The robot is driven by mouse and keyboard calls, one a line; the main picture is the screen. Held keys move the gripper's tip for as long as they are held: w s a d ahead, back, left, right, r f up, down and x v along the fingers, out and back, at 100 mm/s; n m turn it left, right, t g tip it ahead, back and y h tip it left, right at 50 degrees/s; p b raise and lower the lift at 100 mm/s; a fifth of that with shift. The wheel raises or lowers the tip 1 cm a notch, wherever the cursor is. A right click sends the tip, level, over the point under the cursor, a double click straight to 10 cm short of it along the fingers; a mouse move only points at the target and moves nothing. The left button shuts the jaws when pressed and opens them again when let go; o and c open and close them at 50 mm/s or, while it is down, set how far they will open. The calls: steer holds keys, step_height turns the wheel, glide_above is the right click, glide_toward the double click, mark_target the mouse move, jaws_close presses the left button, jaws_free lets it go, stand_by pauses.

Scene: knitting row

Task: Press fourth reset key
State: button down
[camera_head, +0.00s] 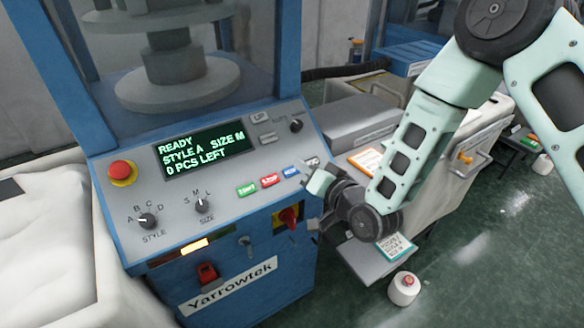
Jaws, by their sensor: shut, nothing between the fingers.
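The knitting machine's sloped control panel (222,208) has a row of keys: a green key (247,188), a red key (270,180) and a blue key (291,172). The key lettering is too small to read surely. My gripper (312,178) is shut and empty at the right end of this row, just right of the blue key. It covers part of the panel there, so I cannot tell whether it touches the panel or what lies behind it. The display (205,148) reads READY, STYLE A, SIZE M, 0 PCS LEFT.
A red emergency button (121,171), style knob (147,221) and size knob (202,205) are on the panel. A red-and-yellow switch (288,217) is below my gripper. A white cone with a red top (404,288) stands on the floor. White fabric (45,245) is at left.

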steer(key=shift+s+d+r+p, duration=0.2)
steer(key=shift+s+r, duration=0.1)
steer(key=shift+r, duration=0.15)
steer(key=shift+s+d+r+p, duration=0.15)
steer(key=shift+s+r, duration=0.1)
steer(key=shift+r, duration=0.2)
steer(key=s+d+r+n+g+h, duration=0.2)
steer(key=s+d+r+g+h, duration=0.1)
steer(key=s, duration=0.6)
steer(key=s+d+r+n+g+h, duration=0.3)
steer(key=s+d+g, duration=0.2)
steer(key=s, duration=0.5)
steer(key=s+d+r+n+g+h, duration=0.3)
steer(key=s+d+r+g, duration=0.1)
steer(key=s, duration=0.6)
steer(key=shift+d+g+h, duration=0.25)
steer(key=shift+g+h, duration=0.15)
steer(key=shift+g, duration=0.2)
